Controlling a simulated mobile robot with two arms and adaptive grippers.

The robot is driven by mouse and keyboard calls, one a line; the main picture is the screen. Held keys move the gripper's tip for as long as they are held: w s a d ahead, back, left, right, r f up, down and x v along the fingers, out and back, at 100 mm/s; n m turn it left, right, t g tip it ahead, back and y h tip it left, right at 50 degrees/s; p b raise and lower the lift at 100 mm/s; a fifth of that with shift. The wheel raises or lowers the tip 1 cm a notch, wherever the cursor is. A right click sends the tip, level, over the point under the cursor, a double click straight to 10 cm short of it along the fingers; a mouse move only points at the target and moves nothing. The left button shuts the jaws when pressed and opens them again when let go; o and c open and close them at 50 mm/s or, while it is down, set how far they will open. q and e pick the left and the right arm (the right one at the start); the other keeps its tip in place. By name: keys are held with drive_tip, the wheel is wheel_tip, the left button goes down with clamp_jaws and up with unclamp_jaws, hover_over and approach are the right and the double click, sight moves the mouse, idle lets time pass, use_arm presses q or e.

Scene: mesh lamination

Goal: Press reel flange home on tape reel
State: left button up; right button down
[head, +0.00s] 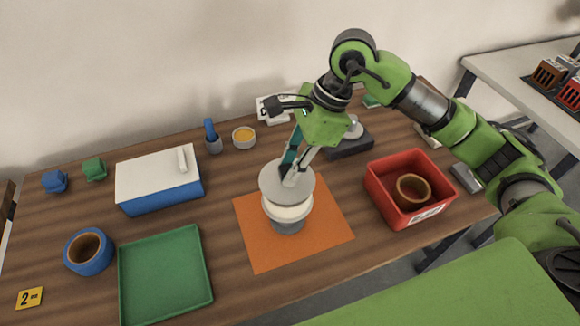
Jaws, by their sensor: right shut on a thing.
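The reel flange (272,185), a light grey disc, is held by my right gripper (291,177), which points down from above with its fingers closed at the disc's middle. Directly below it is the tape reel (287,212), a pale cream roll above a darker grey lower part, standing on the orange mat (325,225). The flange overlaps the reel's top in this view, and I cannot tell whether the two touch or a small gap is left. The fingers hide the flange's centre. My left gripper is not in view.
A red bin (378,197) with a brown ring (413,190) stands right of the mat. A green tray (164,275), blue roll (88,252) and white-lidded blue box (158,180) stand to the left. Behind are a small cup (244,138) and a dark device (350,145).

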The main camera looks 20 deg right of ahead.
idle(0.7)
drive_tip(key=shift+b, duration=0.35)
drive_tip(key=shift+b, duration=0.35)
idle(0.4)
drive_tip(key=shift+f+b, duration=0.9)
drive_tip(key=shift+f, duration=0.05)
drive_tip(key=c, duration=1.7)
unclamp_jaws()
